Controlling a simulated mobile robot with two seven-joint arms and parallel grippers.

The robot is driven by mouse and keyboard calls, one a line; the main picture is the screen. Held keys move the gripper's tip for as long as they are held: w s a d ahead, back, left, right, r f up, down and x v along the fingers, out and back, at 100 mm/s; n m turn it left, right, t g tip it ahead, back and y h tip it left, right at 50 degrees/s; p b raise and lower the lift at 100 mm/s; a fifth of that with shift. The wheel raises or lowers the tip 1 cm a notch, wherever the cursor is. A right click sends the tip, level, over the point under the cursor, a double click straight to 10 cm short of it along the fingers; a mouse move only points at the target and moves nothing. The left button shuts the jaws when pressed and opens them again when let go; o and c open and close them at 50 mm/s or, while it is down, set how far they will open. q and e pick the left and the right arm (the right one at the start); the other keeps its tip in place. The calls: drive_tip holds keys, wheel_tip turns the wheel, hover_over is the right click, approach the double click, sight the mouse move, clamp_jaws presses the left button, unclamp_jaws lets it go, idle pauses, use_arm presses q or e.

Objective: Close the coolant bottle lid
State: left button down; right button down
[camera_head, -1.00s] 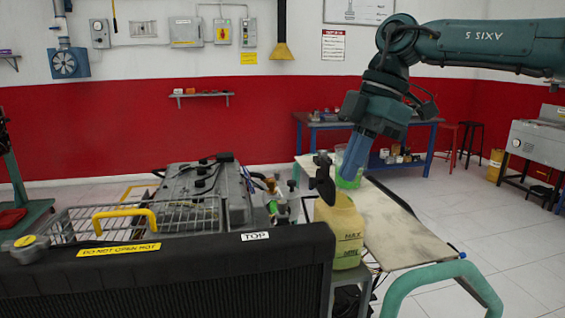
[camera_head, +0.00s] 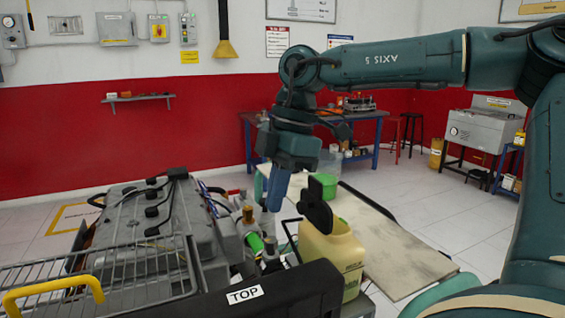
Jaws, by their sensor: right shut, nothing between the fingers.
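The coolant bottle (camera_head: 335,246) is a pale yellow tank standing just behind the black radiator top. Its black lid (camera_head: 316,204) stands up, open, above the bottle's neck. My right gripper (camera_head: 274,204) has blue fingers pointing down, shut and empty. In the picture it is left of the lid, with a gap between them. How far it is from the lid in depth is hard to tell. My left gripper is not in view.
The engine (camera_head: 150,215) lies left of the bottle, with hoses and fittings close by my fingers. A radiator (camera_head: 255,296) marked TOP is in front. A pale table (camera_head: 400,250) with a green container (camera_head: 325,184) stands behind and right. A wire rack (camera_head: 120,275) is at lower left.

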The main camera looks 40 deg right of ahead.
sight(308, 204)
use_arm(q)
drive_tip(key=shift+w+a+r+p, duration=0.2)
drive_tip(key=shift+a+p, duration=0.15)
drive_tip(key=shift+p, duration=0.4)
use_arm(e)
drive_tip(key=d, duration=0.1)
drive_tip(key=d+f, duration=0.1)
drive_tip(key=s+d+f, duration=0.1)
drive_tip(key=shift+d, duration=0.15)
drive_tip(key=shift+d+r, duration=0.15)
